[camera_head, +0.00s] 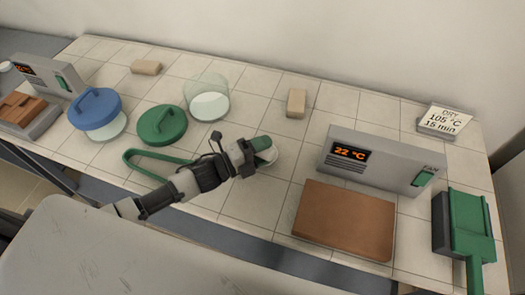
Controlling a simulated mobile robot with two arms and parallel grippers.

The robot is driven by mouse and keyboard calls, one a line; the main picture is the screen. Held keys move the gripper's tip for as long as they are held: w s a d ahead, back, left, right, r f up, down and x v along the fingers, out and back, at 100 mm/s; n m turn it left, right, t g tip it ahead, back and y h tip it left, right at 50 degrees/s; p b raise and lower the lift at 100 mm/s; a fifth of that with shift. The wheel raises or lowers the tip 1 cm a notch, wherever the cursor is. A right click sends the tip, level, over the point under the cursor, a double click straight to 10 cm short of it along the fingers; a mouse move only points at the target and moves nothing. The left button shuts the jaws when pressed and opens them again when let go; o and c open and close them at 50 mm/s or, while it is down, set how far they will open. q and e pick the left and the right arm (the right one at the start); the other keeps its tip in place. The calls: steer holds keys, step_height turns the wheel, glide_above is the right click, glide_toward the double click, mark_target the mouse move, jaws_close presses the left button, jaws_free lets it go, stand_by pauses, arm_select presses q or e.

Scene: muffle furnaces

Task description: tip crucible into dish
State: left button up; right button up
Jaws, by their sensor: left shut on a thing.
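My left gripper (250,152) reaches in from the lower left over the middle of the tiled bench. It is shut on a small green thing (262,143), which looks like the crucible; the fingers hide most of it, and its tilt is hard to tell. A white round dish (269,160) shows just below and beside the gripper tip, partly hidden by it. I cannot tell whether the crucible touches the dish or what is in either. My right gripper is not in view.
A furnace reading 22 °C (378,162) with a brown plate (343,220) stands to the right. A tan block (296,103) stands behind. A sign (445,121) stands at back right.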

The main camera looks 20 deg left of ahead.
arm_select(q)
steer(key=shift+w+d+m, duration=0.15)
steer(key=shift+w+m, duration=0.05)
steer(key=shift+m, duration=0.2)
steer(key=shift+s+d+m+g+y+p, duration=0.15)
steer(key=shift+m+g+y+p, duration=0.2)
steer(key=shift+m+p, duration=0.3)
steer(key=shift+d+f+m+y, duration=0.15)
steer(key=shift+m+y, duration=0.1)
steer(key=shift+m, duration=0.4)
steer(key=shift+f+m+p, duration=0.15)
steer(key=shift+m+p, duration=0.15)
steer(key=shift+p, duration=0.05)
steer(key=shift+f, duration=0.15)
